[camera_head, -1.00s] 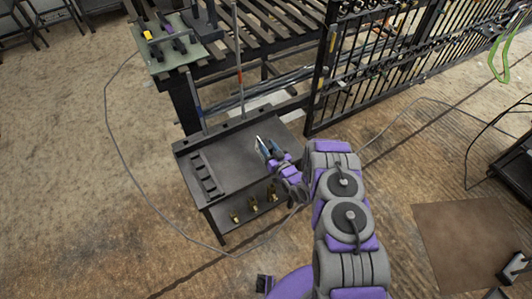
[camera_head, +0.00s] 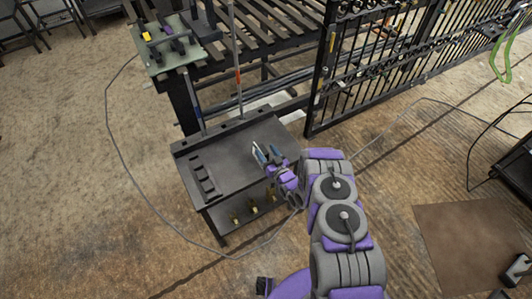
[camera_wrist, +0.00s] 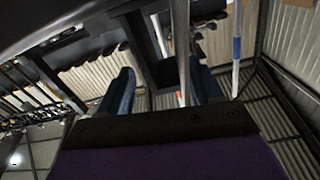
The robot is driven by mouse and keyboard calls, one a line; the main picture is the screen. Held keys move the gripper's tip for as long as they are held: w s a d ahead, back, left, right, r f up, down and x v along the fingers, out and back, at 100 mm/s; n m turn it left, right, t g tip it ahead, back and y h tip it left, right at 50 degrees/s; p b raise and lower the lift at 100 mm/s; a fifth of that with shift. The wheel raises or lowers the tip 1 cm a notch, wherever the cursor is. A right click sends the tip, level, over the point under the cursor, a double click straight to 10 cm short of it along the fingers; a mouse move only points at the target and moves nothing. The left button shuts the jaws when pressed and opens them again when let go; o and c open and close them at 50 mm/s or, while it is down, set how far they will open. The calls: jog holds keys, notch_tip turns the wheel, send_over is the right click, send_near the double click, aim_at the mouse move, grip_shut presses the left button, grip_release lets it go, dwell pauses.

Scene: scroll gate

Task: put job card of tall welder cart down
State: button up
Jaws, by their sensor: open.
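The dark metal cart (camera_head: 225,165) stands in the middle of the head view, with a flat top and a lower shelf. My gripper (camera_head: 266,150) is over the right part of the cart top, its two blue-grey fingers apart. They also show spread in the wrist view (camera_wrist: 162,90), with no card clearly visible between them. A thin pale sliver lies along the left finger in the head view; I cannot tell whether it is the job card or the finger's edge. I cannot make out the job card for sure elsewhere.
Two upright rods, one with a red band (camera_head: 238,80) and one blue (camera_head: 198,110), rise at the cart's back edge. A slotted strip (camera_head: 202,176) lies on its left side. Brass fittings (camera_head: 252,206) sit on the lower shelf. A black gate (camera_head: 375,65) stands behind right.

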jog(key=shift+a, duration=0.1)
jog(key=shift+s, duration=0.15)
jog(key=p+v, duration=0.3)
jog(key=v, duration=0.8)
jog(key=shift+s, duration=0.25)
